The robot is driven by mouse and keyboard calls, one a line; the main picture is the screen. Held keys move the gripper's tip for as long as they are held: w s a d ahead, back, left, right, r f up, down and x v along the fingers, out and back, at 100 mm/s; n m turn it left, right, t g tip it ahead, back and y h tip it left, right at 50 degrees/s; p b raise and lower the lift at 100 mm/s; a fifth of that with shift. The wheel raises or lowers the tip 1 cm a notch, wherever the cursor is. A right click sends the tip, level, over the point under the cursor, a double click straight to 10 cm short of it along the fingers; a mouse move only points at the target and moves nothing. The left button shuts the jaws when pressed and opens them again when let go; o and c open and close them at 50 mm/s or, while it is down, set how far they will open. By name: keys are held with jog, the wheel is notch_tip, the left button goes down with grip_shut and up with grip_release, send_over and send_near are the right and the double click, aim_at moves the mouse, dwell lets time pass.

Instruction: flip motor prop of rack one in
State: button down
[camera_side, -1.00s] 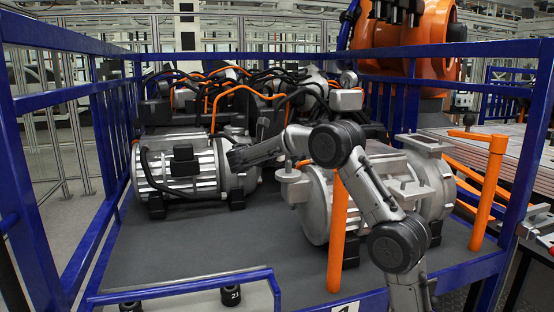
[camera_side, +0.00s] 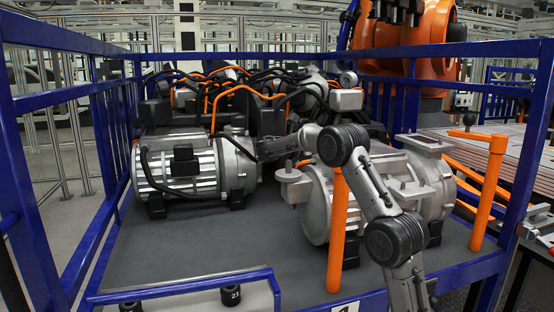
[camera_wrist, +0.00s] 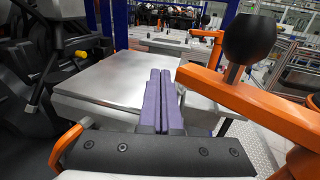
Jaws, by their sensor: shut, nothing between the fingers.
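Two orange props stand at the rack's front side. One is a post (camera_side: 338,230) in front of the right motor, its top close to my arm. The other prop (camera_side: 490,190) stands at the right corner, with a side arm and a black knob. In the wrist view an orange bar with a black ball knob (camera_wrist: 249,40) is close on the right; I cannot tell which prop it belongs to. My gripper (camera_wrist: 160,75) is shut and empty, its purple fingers together and apart from the knob.
The left motor (camera_side: 185,165) and right motor (camera_side: 325,205) lie on the grey rack floor (camera_side: 230,255). Blue rails (camera_side: 30,190) frame the rack. Black and orange cables (camera_side: 245,90) crowd the back. A flat metal surface (camera_wrist: 110,85) lies beyond the fingers in the wrist view.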

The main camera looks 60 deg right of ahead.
dwell(0.6)
jog(key=w+a, duration=0.3)
jog(key=w, duration=1)
jog(key=shift+w+a, duration=0.2)
jog(key=shift+a, duration=0.1)
jog(key=s+a+r+t, duration=0.3)
jog(key=s+a+r, duration=0.15)
jog(key=r, duration=0.25)
jog(key=s+a+r+t, duration=0.2)
jog(key=s+a+r, duration=0.2)
jog(key=a+r, duration=0.25)
jog(key=s+a+f+t+y, duration=0.5)
jog(key=s+a+f+t, duration=0.1)
jog(key=s+a, duration=0.4)
jog(key=s+a+f+m+t+y, duration=0.2)
jog(key=s+a+f+m+y, duration=0.3)
jog(key=a+f, duration=0.4)
jog(key=s+a+f+m+t+y, duration=0.1)
jog(key=s+a+f+m+y, duration=0.3)
jog(key=a+f, duration=0.5)
notch_tip(320, 180, down, 4)
jog(key=m+y, duration=0.1)
jog(key=m, duration=0.1)
jog(key=shift+s+a+m+t, duration=0.4)
